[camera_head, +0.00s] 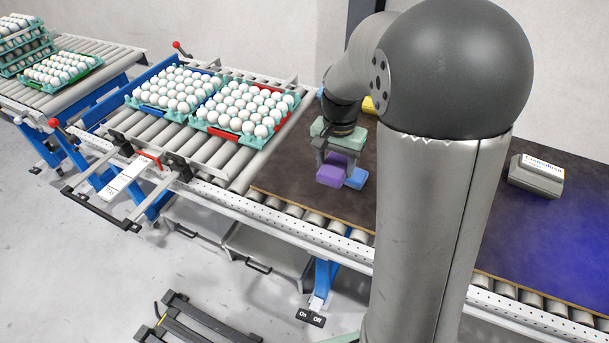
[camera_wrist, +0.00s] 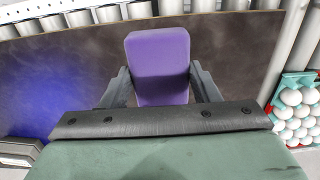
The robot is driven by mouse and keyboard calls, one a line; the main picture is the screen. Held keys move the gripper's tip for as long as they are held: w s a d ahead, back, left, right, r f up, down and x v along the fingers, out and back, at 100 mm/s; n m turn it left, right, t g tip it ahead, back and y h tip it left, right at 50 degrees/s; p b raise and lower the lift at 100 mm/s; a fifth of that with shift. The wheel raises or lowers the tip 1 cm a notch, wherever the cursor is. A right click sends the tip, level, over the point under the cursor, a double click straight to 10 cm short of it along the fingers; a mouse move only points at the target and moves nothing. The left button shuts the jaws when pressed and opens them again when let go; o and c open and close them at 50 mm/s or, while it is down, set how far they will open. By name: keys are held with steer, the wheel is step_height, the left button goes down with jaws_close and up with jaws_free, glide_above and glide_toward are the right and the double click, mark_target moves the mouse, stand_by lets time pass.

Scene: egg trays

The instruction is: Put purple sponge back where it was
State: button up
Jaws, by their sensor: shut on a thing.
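The purple sponge (camera_head: 333,172) is a small block over the dark board (camera_head: 300,188); it also shows upright between the fingers in the wrist view (camera_wrist: 160,62). My gripper (camera_head: 335,158) points down and is shut on the purple sponge; in the wrist view its two fingers (camera_wrist: 162,88) press on the sponge's left and right sides. Whether the sponge touches the board I cannot tell. A blue sponge (camera_head: 356,179) lies on the board just right of the purple one in the head view.
A yellow object (camera_head: 370,104) lies behind my arm, partly hidden. A grey labelled box (camera_head: 537,176) stands at the right of the board. Egg trays (camera_head: 243,129) sit on rollers to the left. The board's front-left area is clear.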

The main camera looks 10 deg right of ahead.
steer(key=w+a+f+p, duration=0.1)
steer(key=w+a+f, duration=0.2)
steer(key=w, duration=0.3)
steer(key=p, duration=0.1)
glide_above(305, 179)
steer(key=s, duration=0.1)
steer(key=f, duration=0.4)
steer(key=shift+d+f, duration=0.15)
steer(key=shift+d, duration=0.15)
steer(key=shift+w+a+f, duration=0.3)
steer(key=shift+w+f, duration=0.2)
steer(key=shift+f, duration=0.2)
steer(key=shift+f+p, duration=0.3)
steer(key=shift+f, duration=1.25)
steer(key=shift+f, duration=0.2)
steer(key=o, duration=1.1)
steer(key=shift+r, duration=0.15)
